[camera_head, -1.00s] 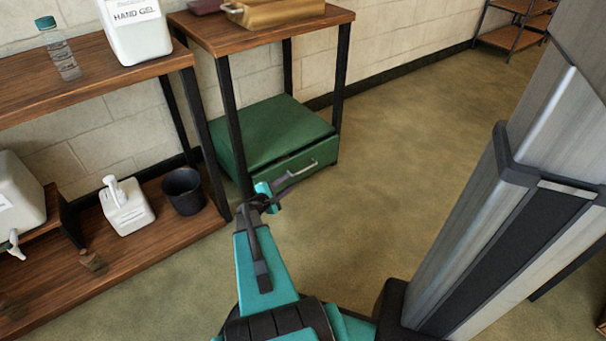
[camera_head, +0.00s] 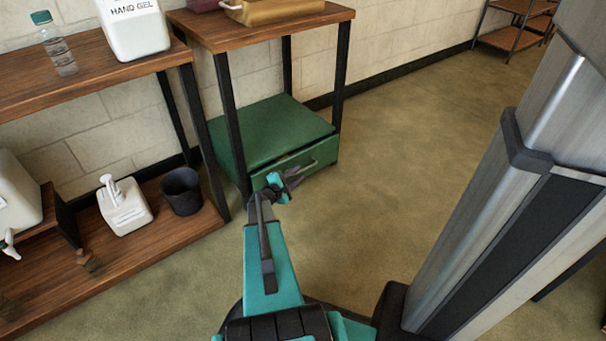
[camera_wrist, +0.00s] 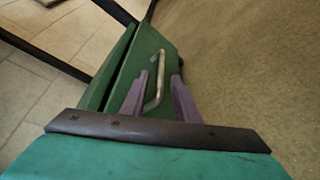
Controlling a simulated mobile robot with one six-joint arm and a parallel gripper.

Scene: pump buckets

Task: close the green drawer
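The green drawer (camera_head: 322,154) is in a low green cabinet (camera_head: 268,130) on the floor under a wooden-topped table. A dark gap between its front and the cabinet shows that it stands slightly open. Its metal handle (camera_head: 300,167) runs along the front. In the wrist view, the drawer front (camera_wrist: 150,42) and handle (camera_wrist: 157,72) lie straight ahead. My gripper (camera_head: 293,179) is at the drawer front. In the wrist view, my gripper (camera_wrist: 158,84) has its two purple fingers apart, one on each side of the handle. I cannot tell whether they touch it.
The table (camera_head: 270,32) has black legs, with one close to the drawer's left end. A wooden shelf (camera_head: 120,250) at left holds a black bin (camera_head: 182,192) and a white pump bottle (camera_head: 124,208). Floor to the right of the cabinet is clear.

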